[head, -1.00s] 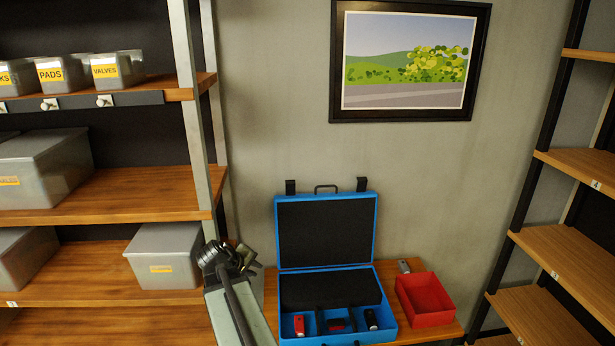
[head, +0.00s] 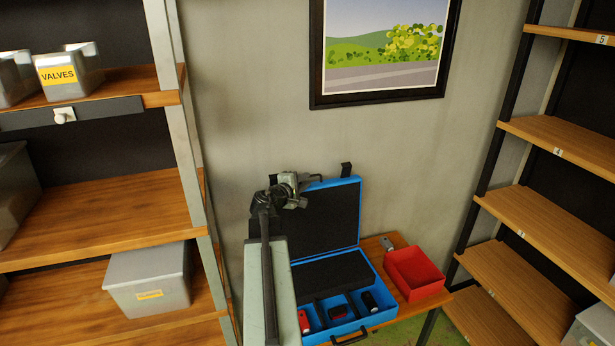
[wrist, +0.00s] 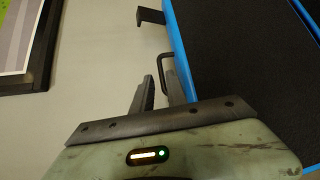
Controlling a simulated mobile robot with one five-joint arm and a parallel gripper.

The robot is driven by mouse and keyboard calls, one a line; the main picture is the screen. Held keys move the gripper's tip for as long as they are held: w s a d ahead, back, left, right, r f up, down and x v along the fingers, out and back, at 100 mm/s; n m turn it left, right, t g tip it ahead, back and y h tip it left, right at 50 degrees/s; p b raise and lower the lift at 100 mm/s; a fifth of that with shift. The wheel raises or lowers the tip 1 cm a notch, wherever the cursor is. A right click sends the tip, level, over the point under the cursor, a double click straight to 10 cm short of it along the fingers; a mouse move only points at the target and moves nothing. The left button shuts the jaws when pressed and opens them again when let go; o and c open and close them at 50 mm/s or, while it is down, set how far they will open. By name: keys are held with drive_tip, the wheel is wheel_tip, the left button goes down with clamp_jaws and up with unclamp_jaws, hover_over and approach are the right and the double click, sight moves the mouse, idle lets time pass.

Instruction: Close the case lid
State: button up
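The blue case (head: 378,318) stands on the wooden table with its lid (head: 330,220) raised and open, its dark foam lining facing me. The case holds dark foam with a red item (head: 303,322) and black items in compartments. My gripper (head: 290,190) is near the lid's upper left corner, hiding part of its top edge. The lid (wrist: 235,60) fills the right of that view.
Shelves with grey bins (head: 150,280) stand at left; another shelf (head: 550,220) stands at right. A framed picture (head: 385,50) hangs above.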

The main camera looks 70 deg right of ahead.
sight(312, 176)
drive_tip(key=x, duration=0.3)
drive_tip(key=b+x, duration=0.1)
drive_tip(key=x, duration=0.3)
drive_tip(key=shift+w, duration=0.25)
clamp_jaws()
drive_tip(key=shift+s, duration=0.15)
idle(0.8)
